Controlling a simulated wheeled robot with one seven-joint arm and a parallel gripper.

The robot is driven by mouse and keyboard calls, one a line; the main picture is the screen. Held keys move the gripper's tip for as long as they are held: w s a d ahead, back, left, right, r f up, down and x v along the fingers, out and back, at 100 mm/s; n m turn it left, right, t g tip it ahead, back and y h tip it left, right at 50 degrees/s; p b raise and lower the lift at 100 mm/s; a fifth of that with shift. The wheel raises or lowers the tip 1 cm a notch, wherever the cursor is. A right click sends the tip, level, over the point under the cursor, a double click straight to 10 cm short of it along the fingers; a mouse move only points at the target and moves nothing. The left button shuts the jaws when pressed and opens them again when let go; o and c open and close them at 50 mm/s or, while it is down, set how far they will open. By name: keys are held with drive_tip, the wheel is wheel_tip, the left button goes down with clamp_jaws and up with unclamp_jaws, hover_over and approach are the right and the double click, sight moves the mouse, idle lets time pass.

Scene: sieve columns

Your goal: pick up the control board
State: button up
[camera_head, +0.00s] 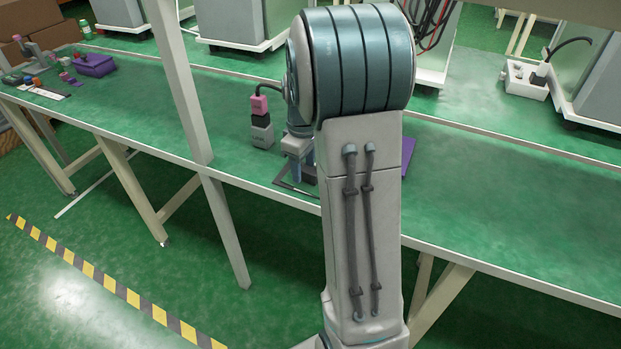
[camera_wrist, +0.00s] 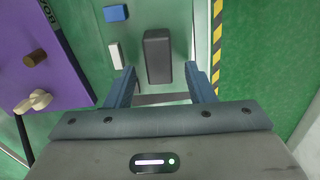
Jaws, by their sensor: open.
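No part is plainly marked as the control board, so I cannot tell which one it is. In the wrist view a dark, rounded rectangular block (camera_wrist: 158,56) lies on the green table top, just beyond and between my fingertips. My gripper (camera_wrist: 160,80) is open with nothing between its fingers. In the head view my gripper (camera_head: 298,172) is low over the bench, near its front edge, and partly hidden by my arm. A purple panel (camera_wrist: 65,75) with pale lettering, a brown peg and a cream knob is on the left of the wrist view.
A small white block (camera_wrist: 116,55) and a blue block (camera_wrist: 116,13) lie near the dark block. In the head view a pink, black and grey stack (camera_head: 261,125) with a cable stands left of my gripper. The bench (camera_head: 500,205) is clear at right. A post (camera_head: 178,80) rises at left.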

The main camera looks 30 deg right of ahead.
drive_tip(key=shift+f, duration=0.65)
clamp_jaws()
drive_tip(key=shift+r, duration=0.1)
